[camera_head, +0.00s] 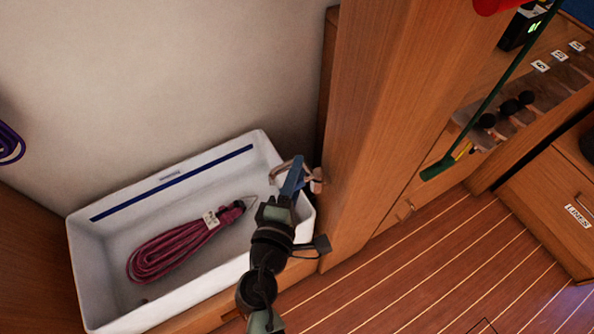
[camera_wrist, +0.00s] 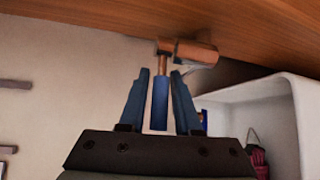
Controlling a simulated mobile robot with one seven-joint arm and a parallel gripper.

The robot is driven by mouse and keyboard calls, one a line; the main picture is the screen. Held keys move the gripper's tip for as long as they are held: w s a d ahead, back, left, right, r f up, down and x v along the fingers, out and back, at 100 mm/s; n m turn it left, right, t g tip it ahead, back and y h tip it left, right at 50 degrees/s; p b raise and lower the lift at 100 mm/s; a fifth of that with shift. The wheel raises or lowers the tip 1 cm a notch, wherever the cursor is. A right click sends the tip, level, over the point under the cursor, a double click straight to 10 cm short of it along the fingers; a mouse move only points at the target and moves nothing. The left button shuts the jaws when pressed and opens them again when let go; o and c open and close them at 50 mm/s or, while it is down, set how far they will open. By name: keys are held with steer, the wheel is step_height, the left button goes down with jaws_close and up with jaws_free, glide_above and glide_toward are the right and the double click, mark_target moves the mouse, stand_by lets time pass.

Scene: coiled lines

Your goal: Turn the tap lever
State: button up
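The tap (camera_wrist: 186,52) is a copper-coloured fitting on the wooden panel. A thin stem runs from it to a blue-sleeved lever (camera_wrist: 160,104). My gripper (camera_wrist: 160,76) has its two blue fingers on either side of this lever, with a gap showing between the lever and each finger. In the head view, my gripper (camera_head: 291,178) is at the right end of the white basin, beside the tap (camera_head: 317,182). The lever cannot be told apart from my fingers there.
The white basin (camera_head: 262,150) holds a coiled maroon line (camera_head: 172,250) with a tag. A wooden panel (camera_head: 375,110) rises just right of the tap. A green-ended pole (camera_head: 437,168) leans farther right. The striped wooden floor (camera_head: 400,270) is mostly clear.

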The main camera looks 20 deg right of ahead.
steer(key=shift+c, duration=0.2)
jaws_close()
stand_by(1.1)
